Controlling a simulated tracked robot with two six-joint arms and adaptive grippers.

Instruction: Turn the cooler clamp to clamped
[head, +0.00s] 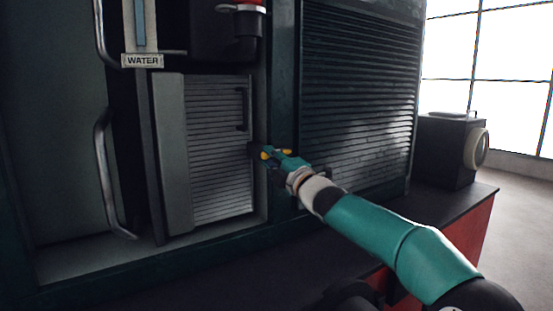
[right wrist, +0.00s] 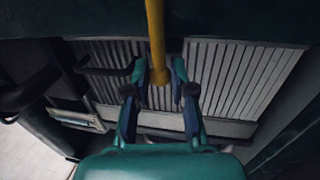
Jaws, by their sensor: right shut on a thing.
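In the right wrist view the yellow handle (right wrist: 156,40) is a straight bar that runs up out of the picture. The fingers hide part of the handle in the head view, and I cannot tell the clamp's setting. My left gripper is not in view.
A dark post and a louvred panel (head: 360,100) stand just right of the clamp. Grey handrails (head: 105,170) and a WATER label (head: 142,61) are at the left. A red-collared fitting (head: 249,6) hangs above. A dark lamp box (head: 450,150) stands on the ledge at the right.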

